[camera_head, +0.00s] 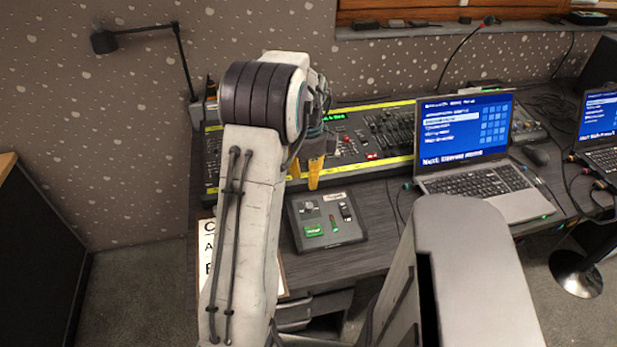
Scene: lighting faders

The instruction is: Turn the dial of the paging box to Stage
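The paging box (328,236) is a small dark grey box on the desk, in front of the lighting console. A round grey dial (309,207) sits at its upper left. A green label or button lies below the dial, with a small red-and-green part and a black switch to the right. The dial's setting and the lettering are too small to read. My gripper (304,173) hangs above and behind the box, over the console's front edge, apart from the dial. Its two orange fingers show with a gap between them; my arm hides part of it.
The lighting console (385,150) with yellow edges and faders stands behind. A laptop (478,185) is open at the right, with cables beside it. A lettered sheet (208,246) lies left of the box, partly behind my arm. A desk lamp (105,40) stands at the back left.

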